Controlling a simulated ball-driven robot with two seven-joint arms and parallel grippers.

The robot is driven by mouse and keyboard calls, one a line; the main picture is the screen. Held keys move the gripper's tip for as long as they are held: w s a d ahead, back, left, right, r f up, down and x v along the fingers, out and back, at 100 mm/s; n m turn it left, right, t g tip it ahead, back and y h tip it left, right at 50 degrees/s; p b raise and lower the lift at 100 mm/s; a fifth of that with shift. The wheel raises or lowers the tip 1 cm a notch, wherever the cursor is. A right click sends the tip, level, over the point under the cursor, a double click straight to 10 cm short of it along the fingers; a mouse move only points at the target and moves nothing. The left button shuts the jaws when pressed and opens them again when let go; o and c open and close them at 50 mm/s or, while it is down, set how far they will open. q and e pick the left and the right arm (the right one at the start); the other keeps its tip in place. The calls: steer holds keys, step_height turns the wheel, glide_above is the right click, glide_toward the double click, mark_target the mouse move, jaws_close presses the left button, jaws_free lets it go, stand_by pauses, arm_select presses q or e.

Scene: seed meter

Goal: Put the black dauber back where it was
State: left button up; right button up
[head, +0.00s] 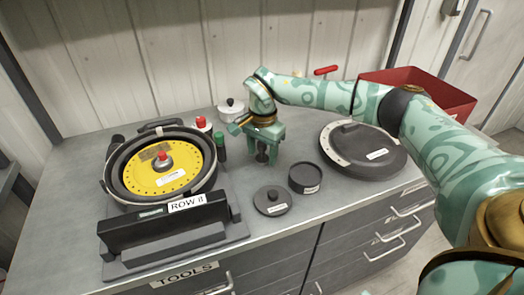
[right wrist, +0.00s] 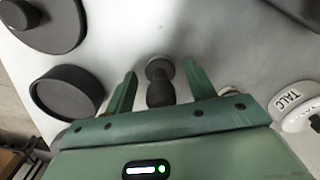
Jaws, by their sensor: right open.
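The black dauber (right wrist: 160,92) stands between the two fingers of my right gripper (right wrist: 160,74) in the right wrist view, with a gap on each side. In the head view the dauber (head: 262,155) is a dark upright shape at the middle of the bench, partly hidden by the right gripper (head: 263,158). The right gripper is open and points down around it. My left gripper is not in view.
A black open cup (head: 306,178) and a black lid-like disc (head: 272,201) lie in front. A large dark round lid (head: 362,150) is at right. A yellow-plated seed meter (head: 160,165), a green-capped bottle (head: 221,152) and a white talc pot (head: 231,109) stand left.

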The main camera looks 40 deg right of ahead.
step_height(320, 180, up, 12)
steer(key=p, duration=0.3)
steer(key=shift+s+r+p, duration=0.1)
steer(key=shift+r+p, duration=0.05)
steer(key=shift+p, duration=0.15)
